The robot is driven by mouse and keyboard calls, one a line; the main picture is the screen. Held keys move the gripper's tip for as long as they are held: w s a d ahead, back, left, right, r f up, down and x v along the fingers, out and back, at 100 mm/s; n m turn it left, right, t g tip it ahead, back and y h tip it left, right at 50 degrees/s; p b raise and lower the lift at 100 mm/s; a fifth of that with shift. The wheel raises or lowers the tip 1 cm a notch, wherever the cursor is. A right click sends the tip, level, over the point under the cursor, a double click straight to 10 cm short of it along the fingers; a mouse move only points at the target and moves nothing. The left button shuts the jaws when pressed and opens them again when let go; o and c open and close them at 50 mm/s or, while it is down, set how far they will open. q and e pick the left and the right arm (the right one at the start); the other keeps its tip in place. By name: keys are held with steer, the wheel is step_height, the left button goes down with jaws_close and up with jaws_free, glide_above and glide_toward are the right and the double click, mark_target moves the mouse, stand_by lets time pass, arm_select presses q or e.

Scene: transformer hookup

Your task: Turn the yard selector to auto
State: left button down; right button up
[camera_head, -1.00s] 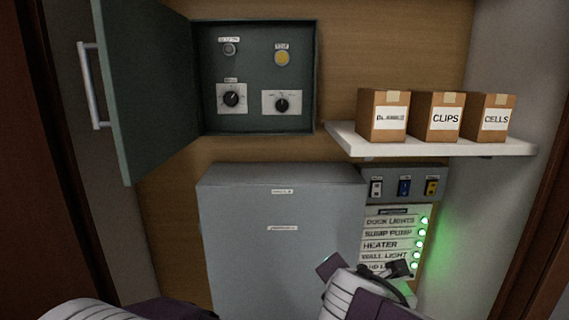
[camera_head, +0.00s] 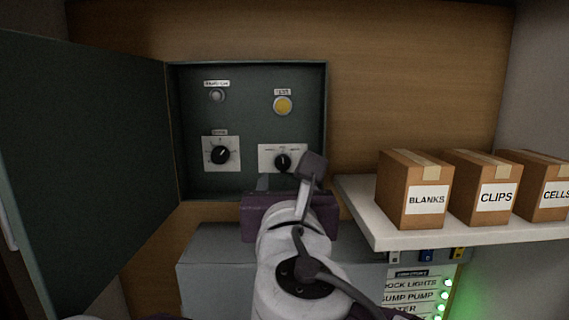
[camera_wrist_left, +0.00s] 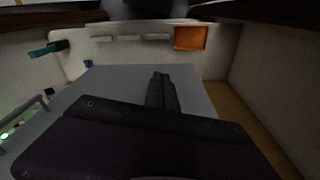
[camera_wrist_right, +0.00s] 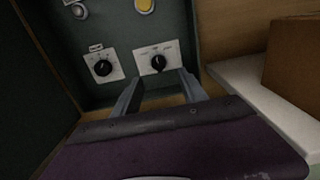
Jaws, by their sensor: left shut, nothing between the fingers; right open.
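An open dark green box holds two black rotary knobs on white plates; their small labels are unreadable, so I cannot tell by name which is the yard selector. The left knob (camera_head: 221,155) has a label above it and shows in the right wrist view (camera_wrist_right: 103,68). The right knob (camera_head: 283,161) also shows in the right wrist view (camera_wrist_right: 158,62). My right gripper (camera_head: 284,182) is open and empty, its fingers just below and in front of the right knob (camera_wrist_right: 158,88), apart from it. My left gripper (camera_wrist_left: 162,78) is shut and empty, away from the box.
The box's door (camera_head: 90,170) stands open at left. A grey lamp (camera_head: 217,95) and a yellow button (camera_head: 282,105) sit above the knobs. A white shelf (camera_head: 400,236) with cartons (camera_head: 412,190) is close to the right. A grey cabinet (camera_head: 215,270) stands below.

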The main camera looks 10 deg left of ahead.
mark_target(282, 170)
steer(key=p+x, duration=0.1)
steer(key=x, duration=0.2)
steer(key=p+x, duration=0.1)
steer(key=x, duration=0.2)
steer(key=p+x, duration=0.1)
steer(key=x, duration=0.2)
steer(key=shift+w+a+f, duration=0.1)
steer(key=shift+a+f, duration=0.15)
steer(key=shift+f, duration=0.05)
steer(key=shift+s+d+r, duration=0.25)
steer(key=shift+s+d, duration=0.2)
steer(key=shift+s, duration=0.35)
steer(key=shift+s+r, duration=0.1)
steer(key=shift+s, duration=0.15)
arm_select(q)
step_height(282, 170, up, 4)
steer(key=shift+a+f, duration=0.15)
steer(key=shift+f, duration=0.1)
arm_select(e)
steer(key=shift+w+a, duration=0.15)
steer(key=shift+w, duration=0.25)
jaws_close()
